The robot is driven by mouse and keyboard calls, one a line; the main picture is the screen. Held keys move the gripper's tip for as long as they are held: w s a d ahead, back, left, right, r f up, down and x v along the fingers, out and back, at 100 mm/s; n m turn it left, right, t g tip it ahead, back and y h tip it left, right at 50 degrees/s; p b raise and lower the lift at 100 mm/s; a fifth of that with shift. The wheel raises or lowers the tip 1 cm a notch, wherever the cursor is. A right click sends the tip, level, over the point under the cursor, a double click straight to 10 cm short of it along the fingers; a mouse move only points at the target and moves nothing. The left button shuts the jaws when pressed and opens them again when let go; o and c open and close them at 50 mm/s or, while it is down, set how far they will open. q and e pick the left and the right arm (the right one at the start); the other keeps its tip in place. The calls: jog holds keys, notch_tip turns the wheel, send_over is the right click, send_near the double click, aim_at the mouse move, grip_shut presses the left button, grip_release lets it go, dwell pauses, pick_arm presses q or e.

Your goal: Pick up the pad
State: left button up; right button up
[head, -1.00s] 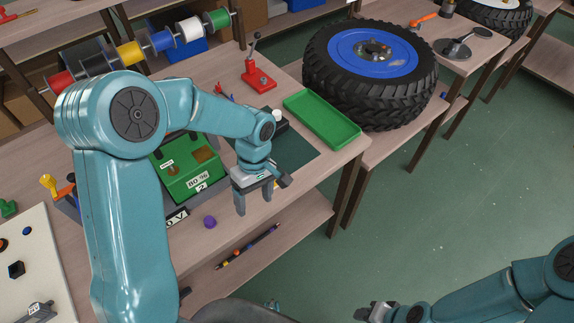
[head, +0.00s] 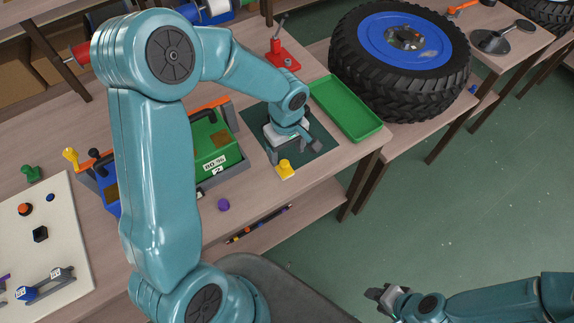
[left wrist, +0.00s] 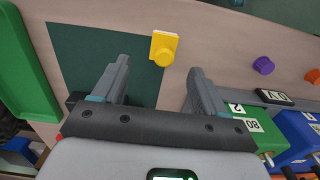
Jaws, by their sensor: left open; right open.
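A small yellow piece (head: 285,170) with a square base and a round knob lies at the front edge of a dark green mat on the bench; I take it for the pad. In the left wrist view the yellow piece (left wrist: 165,47) is whole, just beyond and between the fingertips. My left gripper (head: 294,146) is open and empty over the mat, pointing down, apart from the yellow piece. Its two fingers (left wrist: 159,75) stand wide apart in the wrist view. My right gripper (head: 380,296) is open and empty, low at the right, away from the bench.
The dark green mat (head: 318,138) lies beside a green tray (head: 345,108). A green box (head: 210,145) is left of the gripper. A purple knob (head: 223,205) sits near the bench's front edge. A red lever stand (head: 283,58) and a large tyre (head: 400,60) are behind.

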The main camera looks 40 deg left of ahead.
aim_at(285, 162)
pick_arm(q)
jog(key=shift+s+f, duration=0.2)
jog(key=shift+f, duration=0.35)
jog(key=shift+s+a+f, duration=0.15)
jog(key=shift+s, duration=0.1)
jog(key=shift+s+f, duration=0.1)
jog(key=shift+f, duration=0.2)
jog(key=f, duration=0.2)
jog(key=f+p, duration=0.1)
jog(key=f, duration=0.1)
jog(key=shift+w+f, duration=0.1)
jog(key=shift+w, duration=0.3)
jog(key=shift+s+f, duration=0.3)
jog(key=shift+w, duration=0.2)
jog(key=shift+c, duration=0.3)
jog(key=shift+f, duration=0.1)
jog(key=c, duration=1)
jog(key=shift+s, duration=0.1)
jog(key=shift+c, duration=0.4)
pick_arm(e)
jog(key=shift+s+r, duration=0.4)
jog(key=shift+r, duration=0.45)
